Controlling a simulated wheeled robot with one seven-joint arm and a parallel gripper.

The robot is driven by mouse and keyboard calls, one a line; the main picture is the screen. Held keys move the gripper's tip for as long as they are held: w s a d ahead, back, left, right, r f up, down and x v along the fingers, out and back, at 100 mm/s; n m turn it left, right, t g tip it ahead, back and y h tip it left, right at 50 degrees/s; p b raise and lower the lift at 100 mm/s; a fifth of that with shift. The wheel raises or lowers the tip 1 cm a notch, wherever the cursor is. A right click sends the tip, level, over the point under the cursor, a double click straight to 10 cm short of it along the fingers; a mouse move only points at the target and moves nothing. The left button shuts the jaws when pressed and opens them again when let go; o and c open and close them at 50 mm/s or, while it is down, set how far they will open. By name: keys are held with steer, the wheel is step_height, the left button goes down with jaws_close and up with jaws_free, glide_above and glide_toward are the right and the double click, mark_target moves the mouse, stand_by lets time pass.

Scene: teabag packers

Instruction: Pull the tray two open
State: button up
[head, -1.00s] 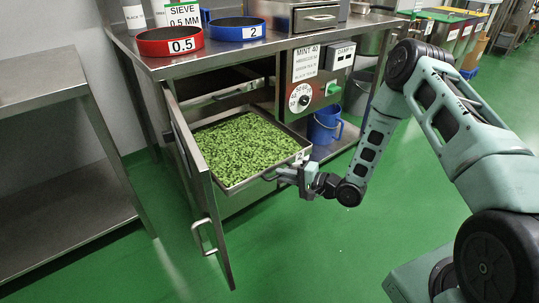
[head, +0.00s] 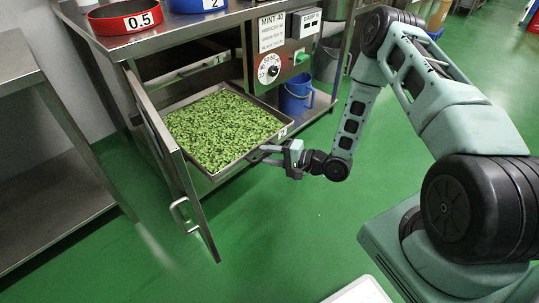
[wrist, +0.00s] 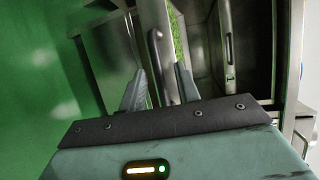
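The tray (head: 212,176), a shallow metal tray full of green leaves, sticks well out of the open cabinet under the steel counter. A small label, perhaps a 2, shows near its right front corner. My gripper (head: 268,155) is at the tray's front, its two fingers apart. In the wrist view, the fingers of my gripper (wrist: 160,88) stand on either side of a dark handle bar (wrist: 157,60), with a gap beside the bar. The tray's front wall and a strip of leaves show behind it. Whether a finger touches the bar is hard to tell.
The cabinet door (head: 180,165) hangs open left of the tray. A control panel (head: 283,58) is right of the opening. A blue jug (head: 296,95) stands on the lower shelf. A red sieve (head: 125,17) is on the counter. Green floor in front is clear.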

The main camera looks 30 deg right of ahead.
steer(key=shift+s, duration=0.1)
steer(key=p+v, duration=0.2)
steer(key=v, duration=1.5)
steer(key=shift+d, duration=0.1)
